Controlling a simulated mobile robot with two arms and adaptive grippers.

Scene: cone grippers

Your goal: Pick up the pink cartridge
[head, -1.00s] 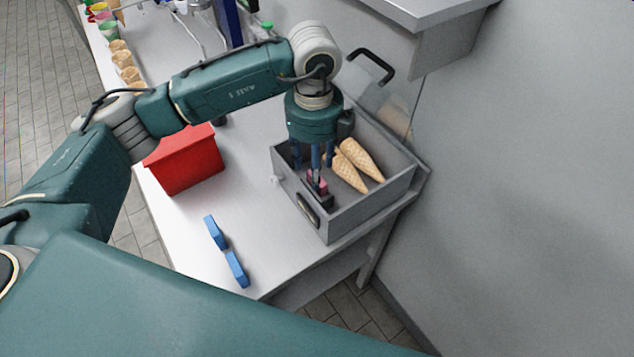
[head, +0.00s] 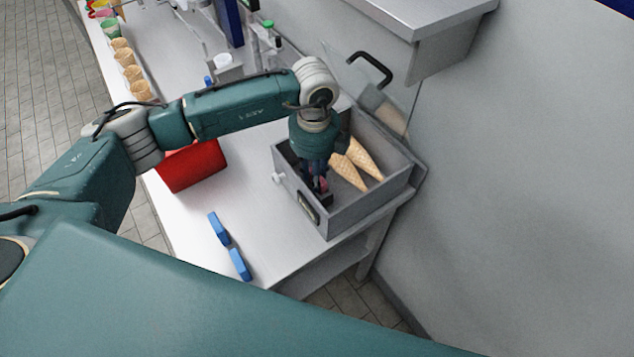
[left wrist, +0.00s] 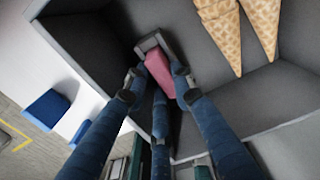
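The pink cartridge (left wrist: 161,73) sits upright in a small dark holder (left wrist: 150,42) inside the grey box, near its front wall. In the head view only a bit of the pink cartridge (head: 323,184) shows between my fingers. My left gripper (head: 318,185) points down into the box. In the left wrist view its blue fingers (left wrist: 158,88) stand around the cartridge, apart from one another, with small gaps seeming to remain. Whether any finger touches it is hard to tell. My right gripper is not in view.
The grey box (head: 362,212) has raised walls and holds waffle cones (head: 362,160) beside the gripper. Two blue blocks (head: 219,229) lie on the white table (head: 190,225). A red box (head: 195,167) stands behind them. A clear panel and wall are to the right.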

